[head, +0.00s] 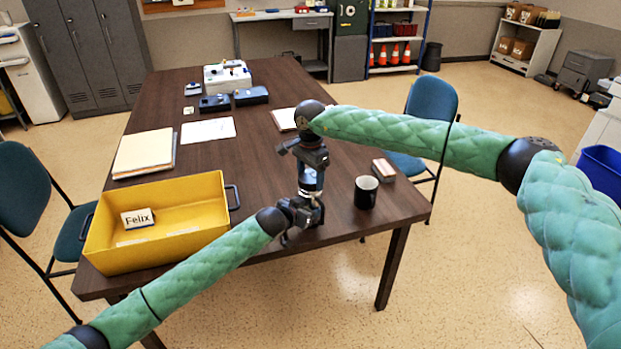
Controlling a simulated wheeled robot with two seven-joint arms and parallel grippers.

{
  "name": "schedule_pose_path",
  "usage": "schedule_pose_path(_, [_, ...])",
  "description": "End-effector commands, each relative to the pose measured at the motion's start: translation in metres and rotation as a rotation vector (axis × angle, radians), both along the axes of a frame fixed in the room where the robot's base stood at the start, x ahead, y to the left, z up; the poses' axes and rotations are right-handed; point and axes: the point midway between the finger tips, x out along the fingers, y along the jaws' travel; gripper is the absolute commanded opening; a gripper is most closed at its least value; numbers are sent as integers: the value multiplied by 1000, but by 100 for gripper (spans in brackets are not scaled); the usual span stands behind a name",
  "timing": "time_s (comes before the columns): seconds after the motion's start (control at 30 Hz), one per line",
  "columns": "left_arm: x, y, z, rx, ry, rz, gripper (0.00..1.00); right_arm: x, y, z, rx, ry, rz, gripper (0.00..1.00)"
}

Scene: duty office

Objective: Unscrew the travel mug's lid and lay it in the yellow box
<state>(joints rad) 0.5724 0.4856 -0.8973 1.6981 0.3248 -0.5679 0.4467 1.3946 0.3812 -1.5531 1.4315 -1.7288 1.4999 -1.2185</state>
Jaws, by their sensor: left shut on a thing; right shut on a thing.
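The travel mug (311,180) stands upright near the table's front edge, and only a blue and silver part of its body shows between my grippers. My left gripper (308,212) is shut on the lower part of the mug. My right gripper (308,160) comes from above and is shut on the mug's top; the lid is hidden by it. The yellow box (190,238) stands at the table's left front, to the left of the mug.
A black mug (366,192) and a small box-like block (383,170) stand close to the right of the travel mug. A paper stack (145,153), a white sheet (208,130) and dark devices (251,96) lie further back. Table surface between box and travel mug is clear.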

Motion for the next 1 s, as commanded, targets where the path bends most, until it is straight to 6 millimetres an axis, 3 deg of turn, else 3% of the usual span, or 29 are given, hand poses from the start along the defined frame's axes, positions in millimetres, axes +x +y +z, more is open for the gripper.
schedule_pose_path(0.57, [0,1,0,1,1,1,0,0,0,7,0,0,0,40])
schedule_pose_path(1.0, [0,0,-1,1,1,1,0,0,0,44,-1,0,0,40])
